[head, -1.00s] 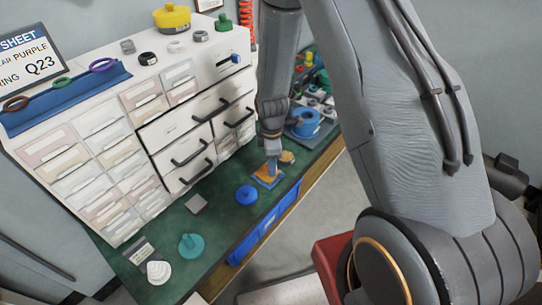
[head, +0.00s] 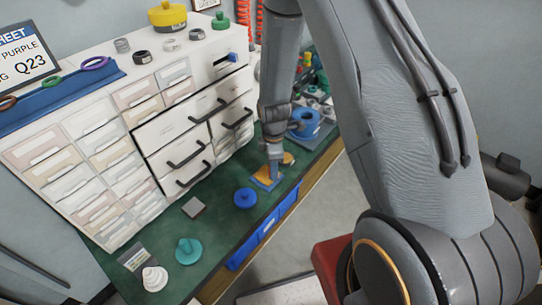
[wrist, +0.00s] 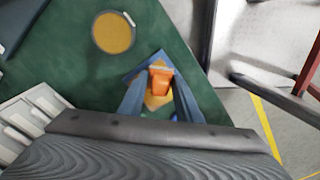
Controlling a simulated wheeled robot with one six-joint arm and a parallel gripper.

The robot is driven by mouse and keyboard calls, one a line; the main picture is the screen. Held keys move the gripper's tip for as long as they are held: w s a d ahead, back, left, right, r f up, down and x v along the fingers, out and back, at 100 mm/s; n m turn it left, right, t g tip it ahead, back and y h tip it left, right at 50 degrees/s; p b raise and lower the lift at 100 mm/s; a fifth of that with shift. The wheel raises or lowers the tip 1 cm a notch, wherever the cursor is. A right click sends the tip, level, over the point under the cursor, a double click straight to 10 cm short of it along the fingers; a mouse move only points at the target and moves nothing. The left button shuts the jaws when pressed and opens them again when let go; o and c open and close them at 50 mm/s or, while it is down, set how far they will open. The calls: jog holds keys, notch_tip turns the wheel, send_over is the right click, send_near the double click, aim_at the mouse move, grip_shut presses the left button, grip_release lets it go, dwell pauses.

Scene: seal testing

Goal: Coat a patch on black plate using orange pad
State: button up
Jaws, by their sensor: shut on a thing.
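My gripper (wrist: 158,84) is shut on an orange pad (wrist: 161,74), which shows between its two fingers in the wrist view.
A blue knobbed piece (head: 245,198), a grey square (head: 194,207), a teal knobbed piece (head: 188,250) and a white stepped piece (head: 154,278) stand on the green bench. A drawer cabinet (head: 160,140) borders it.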

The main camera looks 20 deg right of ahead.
jog(key=shift+s+a+f, duration=0.1)
jog(key=shift+s+a, duration=0.2)
jog(key=shift+a, duration=0.1)
jog(key=shift+s+a+r, duration=0.15)
jog(key=shift+a+r, duration=0.05)
jog(key=shift+a, duration=0.05)
jog(key=shift+d+r+p, duration=0.1)
jog(key=shift+r+p, duration=2.5)
jog(key=shift+r, duration=1.25)
